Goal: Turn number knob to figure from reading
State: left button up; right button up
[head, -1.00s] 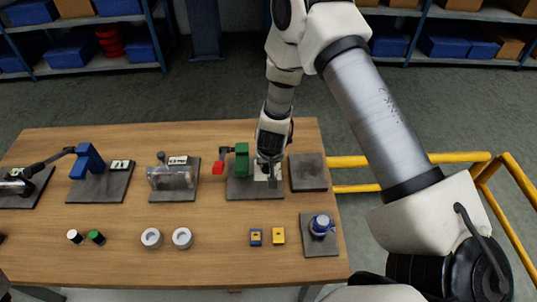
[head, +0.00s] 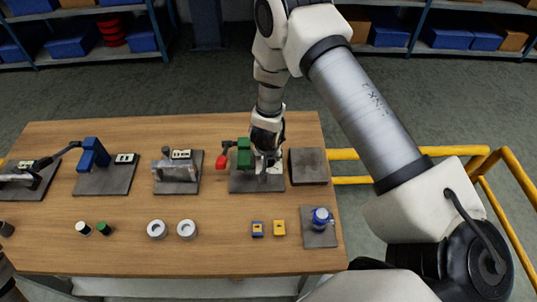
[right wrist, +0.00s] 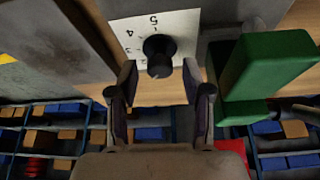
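A black round knob (right wrist: 160,52) sits on a white dial card in the right wrist view. The card (right wrist: 128,48) carries printed figures, with 4 and 5 legible. My right gripper (right wrist: 159,72) is open, with one finger on each side of the knob. I cannot tell whether either finger touches it. In the head view the right gripper (head: 267,158) is over the right part of a dark plate (head: 245,187) and hides most of the knob and card. Small white labels, such as this label (head: 181,154), are too small to read.
A green block (head: 244,153) stands close beside the right gripper, with a red end piece (head: 221,162) to its left. A bare dark plate (head: 308,166) lies to the right. Blue and yellow blocks (head: 279,228) and a blue-topped fixture (head: 321,219) stand nearer the front.

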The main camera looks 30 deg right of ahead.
jog(key=shift+w+d, duration=0.1)
jog(key=v, duration=1.2)
jog(key=shift+w+f, duration=0.1)
